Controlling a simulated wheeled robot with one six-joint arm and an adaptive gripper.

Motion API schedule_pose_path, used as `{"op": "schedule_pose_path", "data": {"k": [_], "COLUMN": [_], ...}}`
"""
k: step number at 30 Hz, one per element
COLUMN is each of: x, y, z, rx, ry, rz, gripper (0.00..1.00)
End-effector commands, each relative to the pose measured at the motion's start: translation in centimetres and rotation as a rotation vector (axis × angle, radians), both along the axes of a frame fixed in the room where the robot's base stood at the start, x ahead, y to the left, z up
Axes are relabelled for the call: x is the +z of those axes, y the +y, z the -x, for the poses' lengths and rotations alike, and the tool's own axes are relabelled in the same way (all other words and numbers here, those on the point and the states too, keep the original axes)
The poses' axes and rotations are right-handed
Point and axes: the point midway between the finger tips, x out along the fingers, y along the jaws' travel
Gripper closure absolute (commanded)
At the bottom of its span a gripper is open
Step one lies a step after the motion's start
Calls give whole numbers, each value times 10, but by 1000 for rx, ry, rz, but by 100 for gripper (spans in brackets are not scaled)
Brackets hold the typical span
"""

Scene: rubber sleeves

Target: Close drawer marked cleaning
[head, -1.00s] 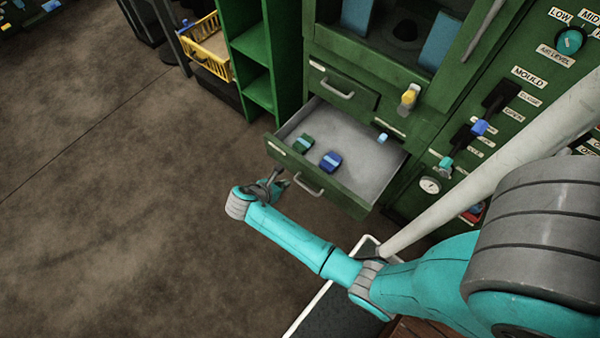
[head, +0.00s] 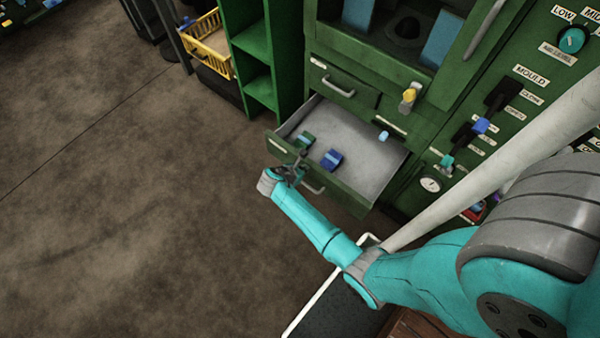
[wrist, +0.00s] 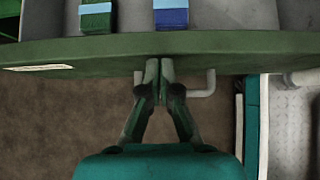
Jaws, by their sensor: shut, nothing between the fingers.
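The open green drawer (head: 345,190) sticks out of the lower part of the green cabinet, with a pale label on its front that is too small to read. It also shows in the wrist view (wrist: 230,43), its front running across the picture. Inside lie a green block (head: 305,140) and a blue block (head: 332,160), each with a light blue band, and a small pale blue item (head: 383,136). My gripper (wrist: 153,68) is shut and empty, its fingertips at the drawer front beside the handle (wrist: 205,88). I cannot tell whether they touch the front.
A closed drawer (head: 342,85) sits above the open one. Levers and a gauge (head: 430,184) are on the panel to the right. A green shelf (head: 262,75) and a yellow basket (head: 208,45) stand to the left. The floor in front is clear.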

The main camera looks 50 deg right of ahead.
Motion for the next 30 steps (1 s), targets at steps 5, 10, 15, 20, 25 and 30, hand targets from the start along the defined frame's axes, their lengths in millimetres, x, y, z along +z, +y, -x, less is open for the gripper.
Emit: {"op": "schedule_pose_path", "data": {"k": [5, 10, 15, 20, 25, 30], "x": [0, 0, 0, 1, 1, 1], "y": [-1, -1, -8, -29, -67, -115], "z": [0, 0, 0, -1, -2, -3], "rx": [0, 0, -2, -5, -7, -7], "ry": [0, 0, -1, -2, -1, -1], "rz": [0, 0, 0, 1, 1, 1], "gripper": [100, 100, 100, 100, 100, 100]}}
